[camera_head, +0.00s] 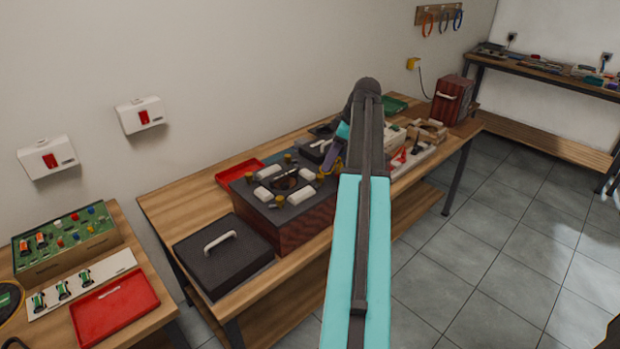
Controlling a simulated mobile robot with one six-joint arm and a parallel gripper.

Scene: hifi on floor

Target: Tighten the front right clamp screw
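A wooden box (305,226) with a dark top plate (262,215) stands on the workbench. White clamp blocks (300,195) sit around a round dark opening (288,183) in the plate. Brass-coloured screw knobs stand near the plate's edges: one at the left (249,177), one at the back (288,158), one at the front (280,201) and one at the right (320,178). My gripper (331,166) is over the right side of the plate, close to the right knob. Whether it touches the knob is unclear. Its fingers are small and partly hidden by my arm.
A black lidded box (222,258) with a white handle stands left of the wooden box. A red tray (238,172) lies behind it. Small parts and tools (412,152) fill the bench to the right. Grey floor (450,270) is clear at the right.

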